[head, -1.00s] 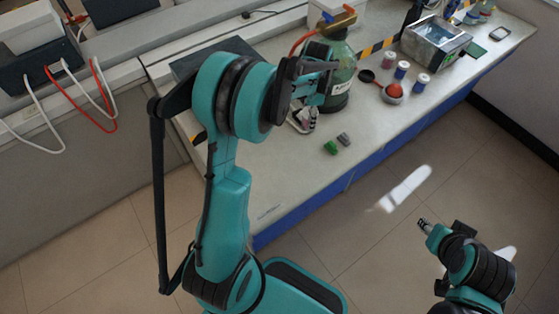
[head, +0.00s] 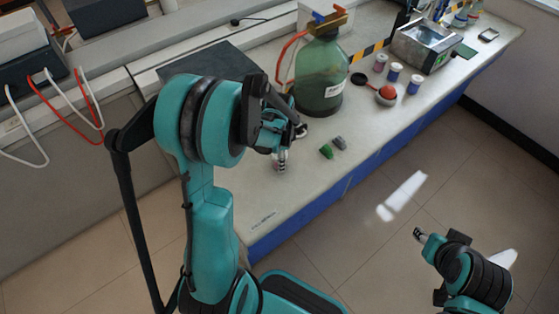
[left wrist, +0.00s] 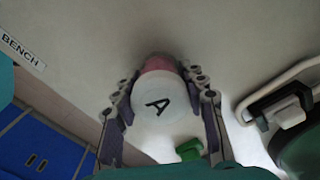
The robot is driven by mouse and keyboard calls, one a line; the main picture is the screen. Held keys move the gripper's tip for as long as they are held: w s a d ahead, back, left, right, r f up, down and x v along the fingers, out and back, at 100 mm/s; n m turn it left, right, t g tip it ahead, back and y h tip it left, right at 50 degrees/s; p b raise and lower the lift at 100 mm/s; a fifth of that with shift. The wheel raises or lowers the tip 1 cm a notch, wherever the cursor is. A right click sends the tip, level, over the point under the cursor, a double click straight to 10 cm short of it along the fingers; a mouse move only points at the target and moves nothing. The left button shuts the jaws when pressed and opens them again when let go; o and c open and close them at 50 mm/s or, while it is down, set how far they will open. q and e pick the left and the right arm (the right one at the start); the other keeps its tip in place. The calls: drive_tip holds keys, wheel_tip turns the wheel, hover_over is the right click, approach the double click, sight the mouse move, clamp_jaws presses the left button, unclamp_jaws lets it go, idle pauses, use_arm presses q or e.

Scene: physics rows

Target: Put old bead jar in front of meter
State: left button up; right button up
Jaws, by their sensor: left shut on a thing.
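My left gripper (head: 281,158) is over the near part of the bench and is shut on a small jar. In the left wrist view the jar (left wrist: 160,103) has a white round lid marked "A" and a pinkish-red side, and it sits between the two fingers (left wrist: 162,112). In the head view the fingers mostly hide it. I cannot tell whether it touches the bench. I cannot tell for sure which thing is the meter; a silver box with a dark window (head: 422,47) stands at the back right. My right gripper (head: 419,235) is over the floor, away from the bench, its jaws unclear.
A large green glass bottle (head: 320,85) stands behind the left gripper. Green (head: 326,151) and grey (head: 340,142) blocks lie to its right. Several small jars (head: 394,73) and a red-topped item (head: 386,95) stand farther right.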

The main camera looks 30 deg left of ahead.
use_arm(q)
drive_tip(key=shift+r, duration=0.1)
drive_tip(key=o, duration=1.2)
